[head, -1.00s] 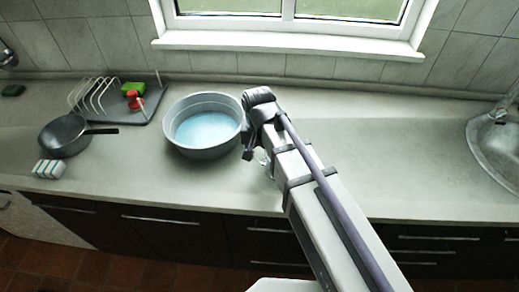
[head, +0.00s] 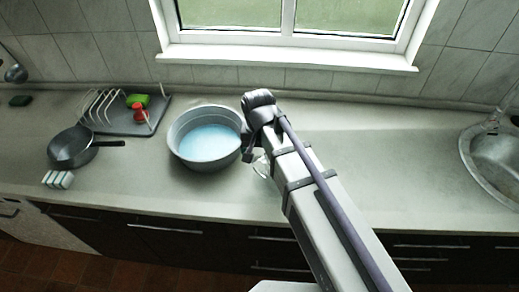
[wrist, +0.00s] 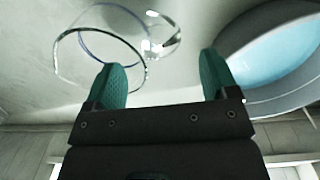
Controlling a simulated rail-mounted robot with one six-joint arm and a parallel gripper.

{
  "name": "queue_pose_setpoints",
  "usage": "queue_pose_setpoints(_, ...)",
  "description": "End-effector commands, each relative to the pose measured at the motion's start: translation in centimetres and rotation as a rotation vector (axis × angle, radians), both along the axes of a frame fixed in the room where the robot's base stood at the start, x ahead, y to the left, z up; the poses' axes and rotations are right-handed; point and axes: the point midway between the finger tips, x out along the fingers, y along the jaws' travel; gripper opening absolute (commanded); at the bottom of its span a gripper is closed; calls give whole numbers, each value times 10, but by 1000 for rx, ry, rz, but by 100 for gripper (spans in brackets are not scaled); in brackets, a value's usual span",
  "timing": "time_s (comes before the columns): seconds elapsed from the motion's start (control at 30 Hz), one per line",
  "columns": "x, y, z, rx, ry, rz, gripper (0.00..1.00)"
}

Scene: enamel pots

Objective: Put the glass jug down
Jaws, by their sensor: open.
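The clear glass jug (wrist: 58,62) shows in the wrist view as a round rim with a curved handle, against the pale worktop. In the head view only a small part of the jug (head: 262,167) shows beside my arm, right of the basin. My gripper (wrist: 162,68) is open, with two green-padded fingers spread and nothing clamped between them. The left finger overlaps the jug's rim in the picture; the handle lies just beyond the gap between the fingertips. I cannot tell whether a finger touches the glass. In the head view my arm hides the fingers and most of the jug.
A grey basin of bluish water (head: 186,160) stands close left of the jug. A sink (head: 490,165) is at the right. The worktop between arm and sink is clear.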

Motion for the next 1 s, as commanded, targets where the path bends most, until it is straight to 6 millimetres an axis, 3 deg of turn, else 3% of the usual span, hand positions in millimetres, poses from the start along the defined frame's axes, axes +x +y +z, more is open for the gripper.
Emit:
queue_pose_setpoints(0.03, 0, 0, 30, 0, 0, 0, 80)
queue_pose_setpoints(0.2, 0, 1, 64, 0, 0, 0, 80)
queue_pose_setpoints(0.57, -1, -4, 66, 0, 1, -1, 80)
queue_pose_setpoints(0.67, -9, -55, 66, 3, 2, -10, 80)
queue_pose_setpoints(0.8, -42, -163, 66, 14, 2, -13, 80)
queue_pose_setpoints(0.83, -49, -180, 66, 15, 1, -11, 80)
queue_pose_setpoints(0.9, -62, -206, 66, 19, -1, -5, 80)
queue_pose_setpoints(1.0, -66, -218, 66, 20, -2, 3, 80)
